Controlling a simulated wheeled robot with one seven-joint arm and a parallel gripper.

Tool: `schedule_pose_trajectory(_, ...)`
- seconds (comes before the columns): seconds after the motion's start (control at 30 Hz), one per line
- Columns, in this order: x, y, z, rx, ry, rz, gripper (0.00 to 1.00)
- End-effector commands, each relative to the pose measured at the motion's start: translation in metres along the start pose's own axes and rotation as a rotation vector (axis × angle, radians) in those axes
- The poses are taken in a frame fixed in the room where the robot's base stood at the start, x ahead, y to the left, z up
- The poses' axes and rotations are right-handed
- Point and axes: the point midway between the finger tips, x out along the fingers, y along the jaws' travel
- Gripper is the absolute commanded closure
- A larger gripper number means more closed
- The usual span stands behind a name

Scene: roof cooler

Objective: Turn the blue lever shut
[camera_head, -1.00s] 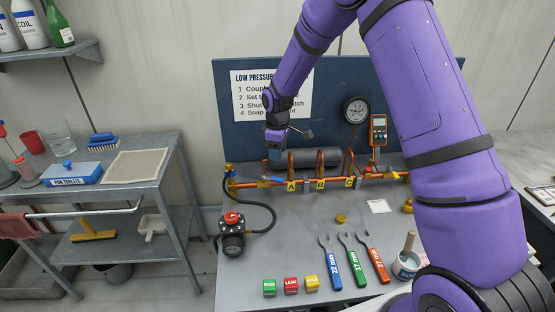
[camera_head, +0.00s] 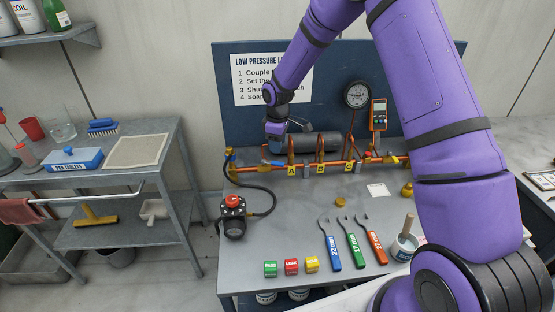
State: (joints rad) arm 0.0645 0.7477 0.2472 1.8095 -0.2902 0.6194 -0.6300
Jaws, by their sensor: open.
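The orange pipe run (camera_head: 335,165) crosses the back of the bench and carries yellow tags A, B and C. A small blue lever (camera_head: 278,163) sits on the pipe just left of tag A (camera_head: 291,171), lying roughly along the pipe. My gripper (camera_head: 273,149) hangs just above the pipe's left part, close over the blue lever. It is open and I see nothing held in it. The fingertips are small and dark here, so I cannot tell whether they touch the lever or straddle it.
A grey cylinder (camera_head: 318,142) lies behind the pipe, near my gripper. A gauge (camera_head: 357,95) and an orange meter (camera_head: 379,114) are on the blue board. A black pump (camera_head: 233,217) with a hose stands at left. Wrenches and coloured blocks lie in front.

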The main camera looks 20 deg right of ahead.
Motion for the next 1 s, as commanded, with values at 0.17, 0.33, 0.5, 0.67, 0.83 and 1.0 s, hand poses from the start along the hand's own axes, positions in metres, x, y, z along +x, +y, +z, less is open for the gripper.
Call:
schedule_pose_trajectory(0.17,0.034,-0.001,0.0,0.0,-0.003,-0.003,0.55)
schedule_pose_trajectory(0.33,0.058,0.0,0.0,-0.001,-0.001,-0.001,0.55)
schedule_pose_trajectory(0.5,0.071,0.0,0.0,0.0,-0.001,0.0,0.55)
schedule_pose_trajectory(0.67,0.074,0.0,0.0,0.0,0.0,0.0,0.55)
schedule_pose_trajectory(0.83,0.074,0.0,0.0,0.0,0.0,0.0,0.55)
schedule_pose_trajectory(1.0,0.074,0.0,0.0,0.0,0.0,0.0,0.9)
